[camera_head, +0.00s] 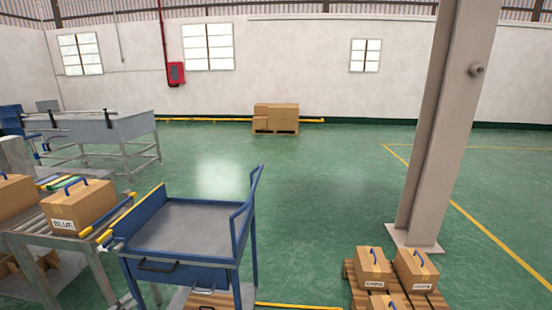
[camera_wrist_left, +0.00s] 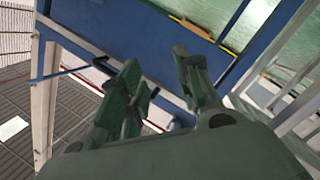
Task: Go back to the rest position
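My left gripper (camera_wrist_left: 158,65) shows in the left wrist view as two dark green fingers set apart, with nothing held between them. A blue frame member lies beyond the fingertips in that tilted view. I cannot tell whether the fingers touch it. In the head view I cannot make out either gripper clearly. My right gripper is in neither view.
A blue cart (camera_head: 190,228) with an empty grey top stands in front. Left of it, a carton marked BLUE (camera_head: 82,207) sits on a roller conveyor. A pillar (camera_head: 440,130) and a pallet of cartons (camera_head: 373,267) stand right. The middle green floor is clear.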

